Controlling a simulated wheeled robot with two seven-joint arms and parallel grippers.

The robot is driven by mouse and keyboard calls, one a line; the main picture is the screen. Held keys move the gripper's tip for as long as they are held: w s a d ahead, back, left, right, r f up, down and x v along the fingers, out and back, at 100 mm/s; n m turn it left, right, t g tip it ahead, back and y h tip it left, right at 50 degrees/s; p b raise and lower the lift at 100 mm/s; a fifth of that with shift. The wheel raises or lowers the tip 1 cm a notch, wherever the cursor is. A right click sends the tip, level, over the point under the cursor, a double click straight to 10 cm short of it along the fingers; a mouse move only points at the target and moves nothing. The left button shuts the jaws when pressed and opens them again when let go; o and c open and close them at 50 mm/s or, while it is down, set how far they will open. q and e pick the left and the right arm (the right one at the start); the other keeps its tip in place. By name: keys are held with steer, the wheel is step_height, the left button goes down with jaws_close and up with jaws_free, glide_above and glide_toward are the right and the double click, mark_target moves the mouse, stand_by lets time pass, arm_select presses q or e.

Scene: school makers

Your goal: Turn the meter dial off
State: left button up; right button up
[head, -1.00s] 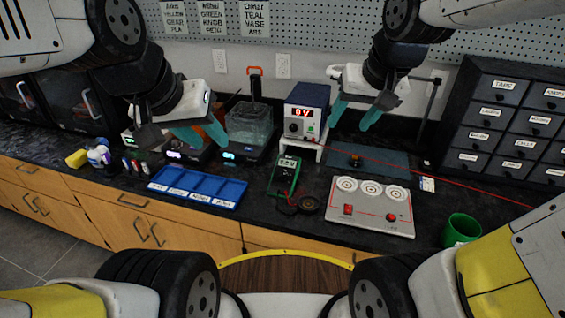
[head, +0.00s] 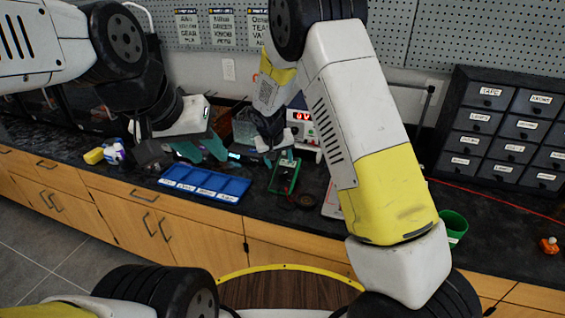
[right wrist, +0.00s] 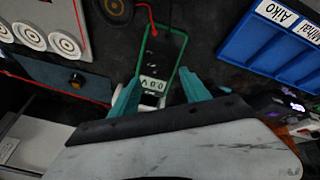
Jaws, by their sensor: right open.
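The green-edged meter (head: 285,178) lies on the dark counter to the right of the blue tray. My left gripper (head: 203,150) is open and empty, above the counter behind the blue tray.
The blue tray (head: 205,184) lies left of the meter. A red lead and a black round coil (head: 304,201) are at the meter's near end. The power supply (head: 302,122) stands behind. A green cup (head: 453,226) stands to the right.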

mark_target(283, 172)
steer(key=x, duration=0.7)
steer(key=shift+w+d+f, duration=0.1)
steer(key=shift+w+f, duration=0.05)
steer(key=shift+f, duration=0.1)
jaws_close()
